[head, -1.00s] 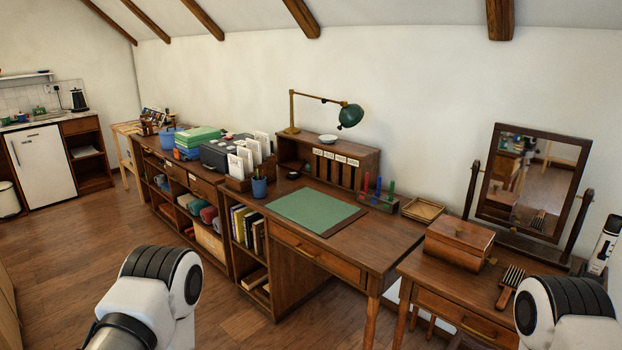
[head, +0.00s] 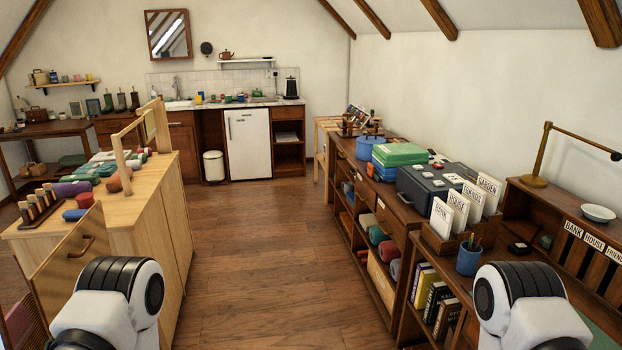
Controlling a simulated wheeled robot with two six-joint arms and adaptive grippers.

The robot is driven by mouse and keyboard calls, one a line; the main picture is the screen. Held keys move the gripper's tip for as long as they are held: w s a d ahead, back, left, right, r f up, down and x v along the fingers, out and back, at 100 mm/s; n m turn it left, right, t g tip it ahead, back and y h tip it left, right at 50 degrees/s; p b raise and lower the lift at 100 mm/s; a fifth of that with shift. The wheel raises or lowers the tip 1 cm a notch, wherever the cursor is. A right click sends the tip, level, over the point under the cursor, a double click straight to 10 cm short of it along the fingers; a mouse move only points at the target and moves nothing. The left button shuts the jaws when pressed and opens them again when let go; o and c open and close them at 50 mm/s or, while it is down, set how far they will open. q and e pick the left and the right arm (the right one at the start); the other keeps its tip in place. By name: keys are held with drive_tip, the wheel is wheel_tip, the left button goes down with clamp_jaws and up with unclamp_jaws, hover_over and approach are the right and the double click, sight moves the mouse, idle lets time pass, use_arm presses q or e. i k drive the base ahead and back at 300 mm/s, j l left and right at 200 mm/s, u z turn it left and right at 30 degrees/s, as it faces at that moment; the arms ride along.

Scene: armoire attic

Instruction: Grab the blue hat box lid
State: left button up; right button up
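A round blue box (head: 368,148), which looks like the hat box, stands near the far end of the long low wooden shelf unit on the right. A flat blue top seems to cover it, but at this distance I cannot tell the lid apart from the box. The green and blue boxes next to it partly hide its near side. White and black links of my two arms show at the bottom left and bottom right. Neither gripper shows in the picture, and both arms are far from the blue box.
A green box (head: 399,154) and a dark grey case (head: 436,187) stand nearer on the low shelf unit (head: 386,233). A light wooden cabinet (head: 150,205) with an open door (head: 72,268) is on the left. Clear wooden floor (head: 262,250) runs between them to a white fridge (head: 248,143).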

sight(372, 139)
drive_tip(key=i+j+u, duration=0.15)
drive_tip(key=i, duration=1.05)
drive_tip(key=i+j+u, duration=0.1)
drive_tip(key=i, duration=1.1)
